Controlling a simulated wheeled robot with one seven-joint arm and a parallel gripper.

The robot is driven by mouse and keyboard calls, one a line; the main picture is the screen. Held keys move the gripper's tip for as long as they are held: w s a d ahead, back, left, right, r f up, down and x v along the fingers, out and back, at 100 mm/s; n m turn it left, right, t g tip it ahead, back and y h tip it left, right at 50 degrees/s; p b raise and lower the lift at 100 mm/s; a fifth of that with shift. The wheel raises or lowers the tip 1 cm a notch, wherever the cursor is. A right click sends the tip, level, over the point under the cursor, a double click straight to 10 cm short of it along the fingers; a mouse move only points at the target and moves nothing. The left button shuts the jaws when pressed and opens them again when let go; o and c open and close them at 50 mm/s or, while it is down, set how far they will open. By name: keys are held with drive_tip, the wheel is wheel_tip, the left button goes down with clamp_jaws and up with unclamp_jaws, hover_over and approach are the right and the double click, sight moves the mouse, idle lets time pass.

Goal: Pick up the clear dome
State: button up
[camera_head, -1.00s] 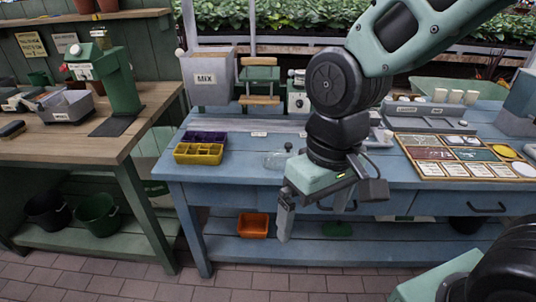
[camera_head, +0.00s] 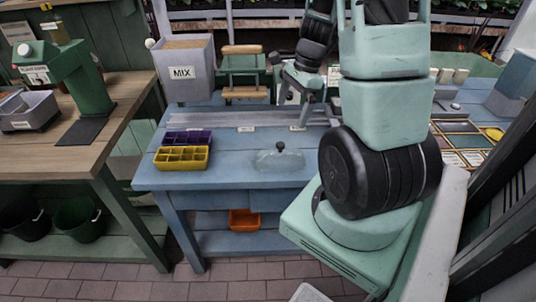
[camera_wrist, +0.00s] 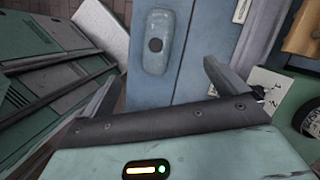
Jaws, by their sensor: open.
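The clear dome (camera_head: 279,159) is a see-through cover with a small knob on top. It stands upright on the blue table (camera_head: 225,179), near its front edge and right of the seed trays. In the wrist view the dome (camera_wrist: 158,62) appears from above as a rounded shape with a dark knob, beyond the space between the fingertips. My gripper (camera_head: 294,100) is open and empty. It hangs above the table, higher in the picture than the dome and apart from it. The wrist view shows its two spread fingers (camera_wrist: 161,74).
A yellow tray (camera_head: 181,158) and a purple tray (camera_head: 187,137) sit left of the dome. An orange bin (camera_head: 244,220) is on the lower shelf. My arm hides the table's right part.

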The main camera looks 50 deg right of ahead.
sight(278, 150)
drive_tip(key=x, duration=0.8)
drive_tip(key=b+x, duration=0.1)
drive_tip(key=x, duration=0.6)
drive_tip(key=shift+s+a+f, duration=0.1)
drive_tip(key=shift+s+f, duration=0.1)
drive_tip(key=shift+f, duration=0.25)
drive_tip(key=c, duration=1.3)
